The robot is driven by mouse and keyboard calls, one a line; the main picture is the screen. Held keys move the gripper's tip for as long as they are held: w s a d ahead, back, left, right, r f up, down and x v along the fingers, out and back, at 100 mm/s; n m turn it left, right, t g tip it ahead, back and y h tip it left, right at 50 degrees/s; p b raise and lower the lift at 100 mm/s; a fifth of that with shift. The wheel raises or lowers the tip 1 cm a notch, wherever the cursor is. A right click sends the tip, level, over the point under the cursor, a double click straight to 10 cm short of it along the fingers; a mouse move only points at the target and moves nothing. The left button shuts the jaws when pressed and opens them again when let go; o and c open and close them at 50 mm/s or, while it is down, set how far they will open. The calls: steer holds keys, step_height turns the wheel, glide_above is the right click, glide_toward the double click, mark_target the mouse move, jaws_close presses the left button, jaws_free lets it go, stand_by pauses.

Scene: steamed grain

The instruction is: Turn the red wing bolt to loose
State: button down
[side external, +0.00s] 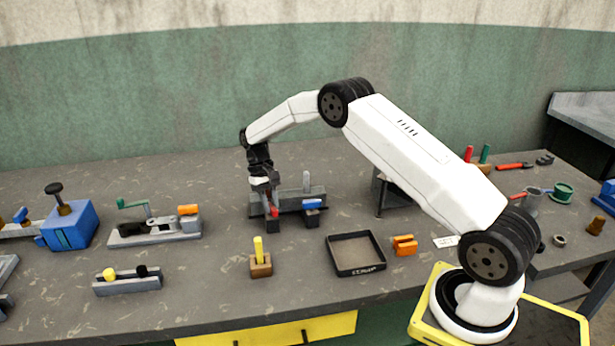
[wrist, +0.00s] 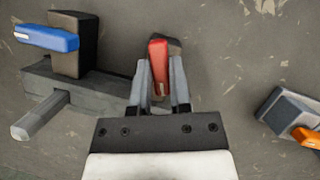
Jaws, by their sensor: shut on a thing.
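The red wing bolt (wrist: 158,55) sits on a dark block of a grey fixture (side external: 291,202) near the middle of the bench. In the wrist view its wing lies lengthwise between my two fingers. My gripper (wrist: 160,88) is shut on it, a finger on either side. In the side view my gripper (side external: 270,196) points down at the red wing bolt (side external: 274,212), partly covering it. A blue wing bolt (side external: 311,204) sits on a second dark block of the same fixture; it also shows at the upper left of the wrist view (wrist: 47,38).
A grey fixture with an orange part (side external: 188,210) stands to the left, near a blue box (side external: 70,228) with a black knob. In front are a block with a yellow peg (side external: 260,265), a shallow tray (side external: 356,270) and an orange piece (side external: 404,245). Bare bench lies between them.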

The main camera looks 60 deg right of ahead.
steer(key=shift+n+h, duration=0.3)
steer(key=shift+n, duration=0.3)
steer(key=c, duration=0.6)
jaws_free()
steer(key=shift+o, duration=0.2)
steer(key=v, duration=0.7)
steer(key=shift+w+r, duration=0.2)
steer(key=shift+r, duration=0.15)
steer(key=shift+a, duration=0.1)
